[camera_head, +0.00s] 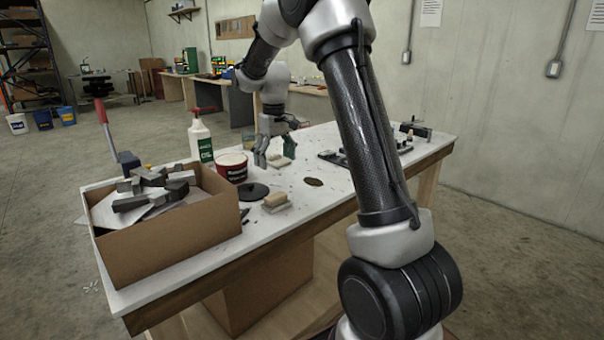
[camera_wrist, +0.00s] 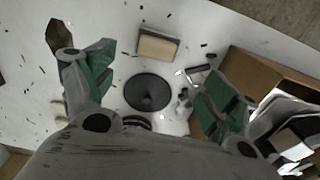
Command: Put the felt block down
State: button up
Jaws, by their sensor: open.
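A small block with a pale beige body and a darker edge, which looks like the felt block (camera_head: 276,202), lies on the white table top near its front edge. In the wrist view it (camera_wrist: 158,46) lies flat beyond a black round disc, apart from my fingers. My gripper (camera_head: 275,152) hangs low over the table, farther back than the block. In the wrist view my gripper (camera_wrist: 150,80) has its green-padded fingers spread wide, with nothing held between them. A second pale piece lies partly hidden near the fingers, too small to identify.
The black disc (camera_head: 253,191) and a red-and-white tub (camera_head: 231,167) stand left of the block. A cardboard box (camera_head: 165,242) of metal pieces fills the left end. Dark tools (camera_head: 338,158) lie right; small scraps dot the table.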

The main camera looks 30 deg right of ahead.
jog(key=s+a+r+t, duration=0.1)
jog(key=s+r, duration=0.4)
jog(key=s, duration=0.3)
jog(key=s+r+t, duration=0.1)
jog(key=s+r, duration=0.5)
jog(key=s, duration=0.3)
jog(key=s+f+m+t, duration=0.2)
jog(key=s, duration=1.6)
jog(key=shift+a, duration=0.3)
jog(key=shift+s, duration=0.1)
